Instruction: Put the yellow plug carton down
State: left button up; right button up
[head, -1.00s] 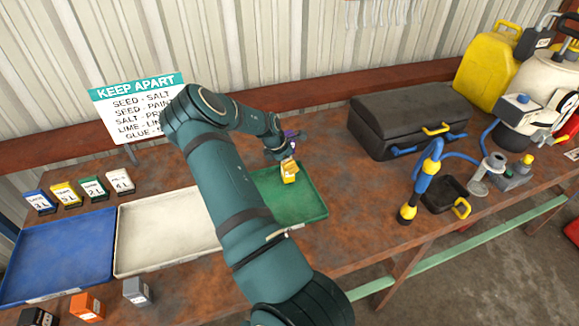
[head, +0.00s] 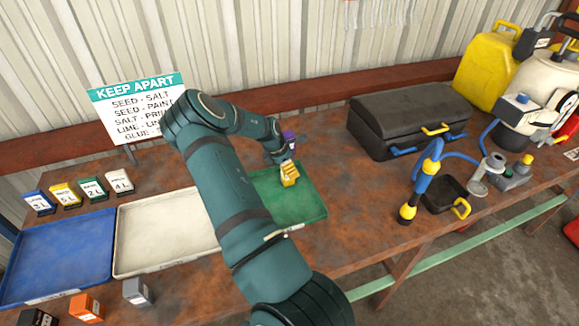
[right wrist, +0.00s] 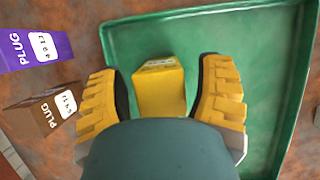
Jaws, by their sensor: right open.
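The yellow plug carton (right wrist: 160,88) is in the green tray (right wrist: 265,60) in the right wrist view, between the two yellow ridged fingers of my right gripper (right wrist: 160,95). The fingers are open, with a gap showing on each side of the carton. My dark palm covers its near end. In the head view my right gripper (head: 289,175) is low over the green tray (head: 308,207), and I cannot clearly separate the carton from the yellow fingers there. My left gripper is not in view.
A purple plug carton (right wrist: 35,45) and a brown plug carton (right wrist: 45,110) stand beside the green tray's edge. A white tray (head: 150,235) and a blue tray (head: 55,260) lie further left. A black case (head: 400,115) is behind right.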

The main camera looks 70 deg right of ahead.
jog(key=v, duration=1.2)
dwell(0.3)
